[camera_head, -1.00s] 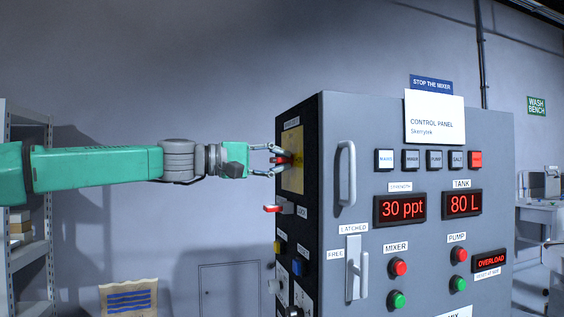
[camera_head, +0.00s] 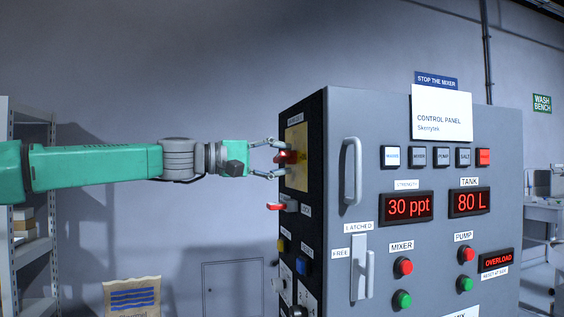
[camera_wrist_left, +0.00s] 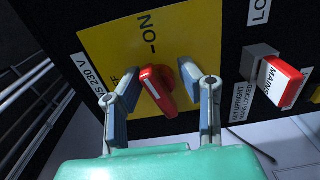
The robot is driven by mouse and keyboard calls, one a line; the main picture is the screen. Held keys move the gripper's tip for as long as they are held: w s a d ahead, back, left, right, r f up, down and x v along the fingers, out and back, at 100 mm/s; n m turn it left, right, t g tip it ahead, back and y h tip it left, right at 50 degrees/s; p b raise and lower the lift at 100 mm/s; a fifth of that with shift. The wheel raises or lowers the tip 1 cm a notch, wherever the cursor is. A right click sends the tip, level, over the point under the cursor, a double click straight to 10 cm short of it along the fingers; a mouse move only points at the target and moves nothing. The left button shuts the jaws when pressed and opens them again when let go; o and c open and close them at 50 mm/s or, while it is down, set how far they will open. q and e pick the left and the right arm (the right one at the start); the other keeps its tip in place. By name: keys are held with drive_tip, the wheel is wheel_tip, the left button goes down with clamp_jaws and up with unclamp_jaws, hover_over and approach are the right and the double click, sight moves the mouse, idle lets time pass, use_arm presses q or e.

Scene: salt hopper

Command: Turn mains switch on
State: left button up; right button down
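The mains switch (camera_head: 287,157) is a red rotary handle on a yellow plate (camera_wrist_left: 95,45) on the dark left side of the control cabinet. In the left wrist view the red handle (camera_wrist_left: 158,92) lies slanted between the fingertips, with ON and part of OFF lettered beside it. My left gripper (camera_head: 268,158) is at the switch, its fingers spread, one on each side of the handle. In the wrist view gaps show between the fingers (camera_wrist_left: 160,85) and the handle. My right gripper is in neither view.
A red lever marked MAINS (camera_wrist_left: 282,82) on a grey block sits beside the yellow plate, below it in the head view (camera_head: 276,206). The cabinet front (camera_head: 450,260) has lamps, displays, buttons and a door handle (camera_head: 351,172). A shelf (camera_head: 30,250) stands at the far left.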

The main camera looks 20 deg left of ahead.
use_arm(q)
drive_tip(key=v, duration=1.2)
drive_tip(key=shift+w+d+f, duration=0.1)
drive_tip(key=shift+w, duration=0.05)
